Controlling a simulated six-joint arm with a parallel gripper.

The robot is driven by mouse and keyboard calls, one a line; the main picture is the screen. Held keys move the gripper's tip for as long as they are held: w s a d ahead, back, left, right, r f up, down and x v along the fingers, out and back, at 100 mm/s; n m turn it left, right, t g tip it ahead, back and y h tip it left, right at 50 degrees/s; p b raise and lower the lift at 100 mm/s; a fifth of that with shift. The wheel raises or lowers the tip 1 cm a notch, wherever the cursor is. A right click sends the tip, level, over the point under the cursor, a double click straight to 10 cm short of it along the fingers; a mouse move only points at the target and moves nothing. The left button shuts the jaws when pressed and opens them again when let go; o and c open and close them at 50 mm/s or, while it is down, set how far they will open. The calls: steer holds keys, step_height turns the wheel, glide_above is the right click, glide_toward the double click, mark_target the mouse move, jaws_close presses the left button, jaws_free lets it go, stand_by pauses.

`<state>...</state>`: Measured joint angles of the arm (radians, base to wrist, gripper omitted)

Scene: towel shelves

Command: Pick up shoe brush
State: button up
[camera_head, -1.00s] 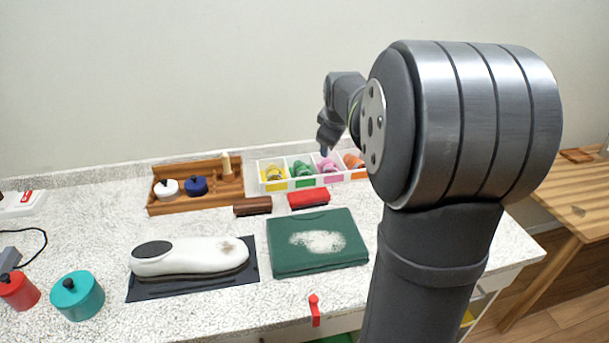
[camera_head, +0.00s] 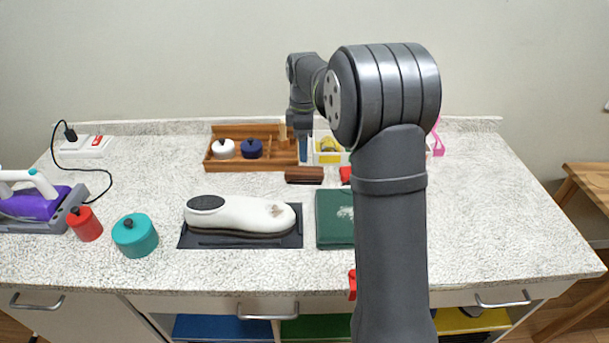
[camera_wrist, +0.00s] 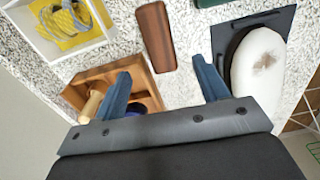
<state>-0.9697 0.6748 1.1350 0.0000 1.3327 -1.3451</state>
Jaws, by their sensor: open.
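The shoe brush, a brown wooden block (camera_head: 304,175), lies on the speckled counter just in front of the wooden tray. In the wrist view the brown brush (camera_wrist: 156,37) lies ahead of my fingertips, roughly in line with the gap between them. My gripper (camera_head: 304,157) hangs just behind the brush, by the tray's right end. In the wrist view my gripper (camera_wrist: 163,80) is open, with two blue fingers wide apart and nothing between them. The fingers appear apart from the brush.
The wooden tray (camera_head: 222,165) holds a white and a dark blue lidded pot. A white divided bin (camera_wrist: 55,53) stands beside it. A white shoe (camera_head: 240,214) on a dark mat and a green cloth (camera_head: 333,219) lie in front. A red brush (camera_head: 345,174) is partly hidden by my arm.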

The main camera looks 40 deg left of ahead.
mark_target(305, 170)
step_height(305, 170, down, 10)
steer(key=shift+w+r, duration=0.1)
steer(key=c, duration=1.1)
steer(key=shift+r, duration=0.1)
step_height(305, 170, up, 4)
steer(key=shift+f, duration=0.1)
steer(key=w+d+r, duration=0.4)
steer(key=d+r, duration=0.3)
steer(key=d, duration=0.4)
steer(key=shift+w, duration=0.25)
